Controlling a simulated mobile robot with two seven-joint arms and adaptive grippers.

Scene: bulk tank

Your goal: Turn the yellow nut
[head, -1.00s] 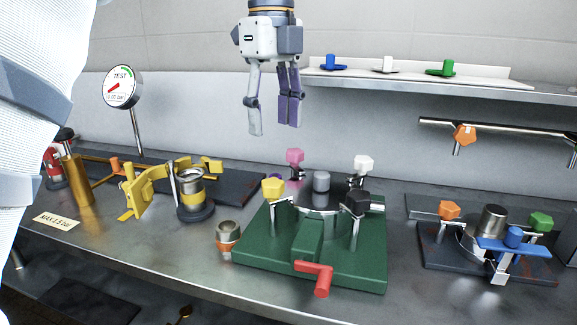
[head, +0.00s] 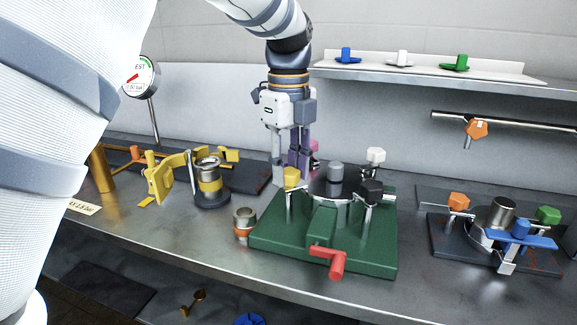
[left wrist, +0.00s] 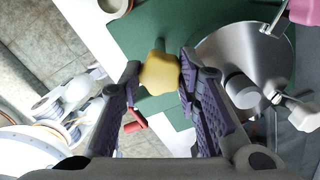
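The yellow nut (head: 291,178) is a knob-like piece standing on a swing bolt at the left of the green base plate (head: 270,236). My left gripper (head: 290,172) points down at it, with its fingers just behind and around it in the head view. In the left wrist view the yellow nut (left wrist: 160,73) lies between the two spread fingertips (left wrist: 160,84). The right finger is very close to it; I cannot tell whether it touches. My right gripper is out of view.
Close by on the same fixture are a black nut (head: 371,190), a white nut (head: 375,155), a partly hidden pink nut (head: 314,146), a round metal lid (head: 333,189) and a red handle (head: 333,262). A small metal cup (head: 243,222) stands at the left.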

